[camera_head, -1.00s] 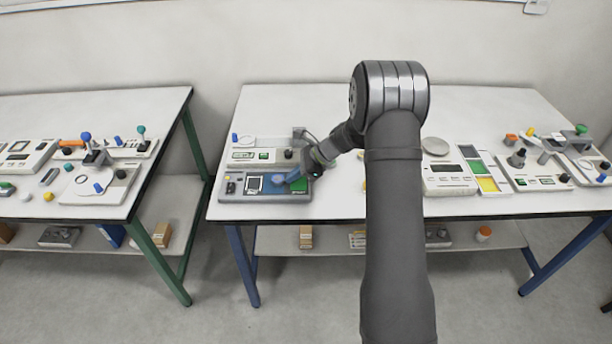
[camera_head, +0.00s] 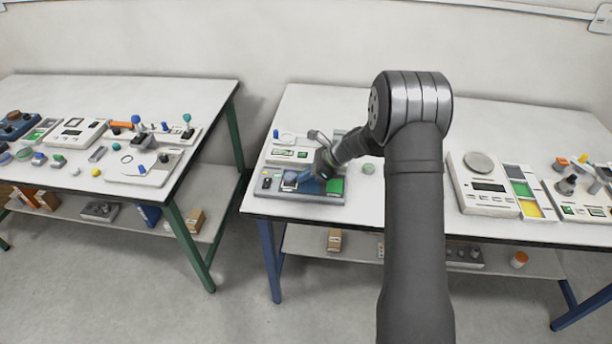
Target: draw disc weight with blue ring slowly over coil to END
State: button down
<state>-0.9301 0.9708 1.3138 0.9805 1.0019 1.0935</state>
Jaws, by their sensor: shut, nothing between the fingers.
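The blue-grey coil unit (camera_head: 262,190) lies at the front left of the right-hand table. It has a pale-framed dark square (camera_head: 290,178) at left centre and a green patch (camera_head: 336,186) at its right end. Lettering, including any END mark, is too small to read. My gripper (camera_head: 304,184) is shut, low over the unit, between the square and the green patch. I cannot tell whether it touches anything. The blue-ringed disc weight cannot be made out; the gripper and wrist cover the middle of the unit.
A pale unit (camera_head: 283,155) stands just behind the coil unit. A small greenish round thing (camera_head: 368,168) sits to its right. A scale (camera_head: 485,200) and a colour-panelled tray (camera_head: 518,180) stand further right, beyond my arm. The left table (camera_head: 200,95) holds several small items.

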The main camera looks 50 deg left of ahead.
jog(key=shift+w, duration=0.1)
jog(key=w+d, duration=0.3)
jog(key=shift+w+d+r, duration=0.1)
jog(key=shift+r, duration=0.25)
jog(key=v, duration=0.9)
jog(key=x, duration=1.1)
jog(key=shift+s+a+r, duration=0.3)
jog(key=shift+s+r, duration=0.05)
jog(key=shift+s+a, duration=0.8)
jog(key=shift+s, duration=0.05)
jog(key=shift+w, duration=0.1)
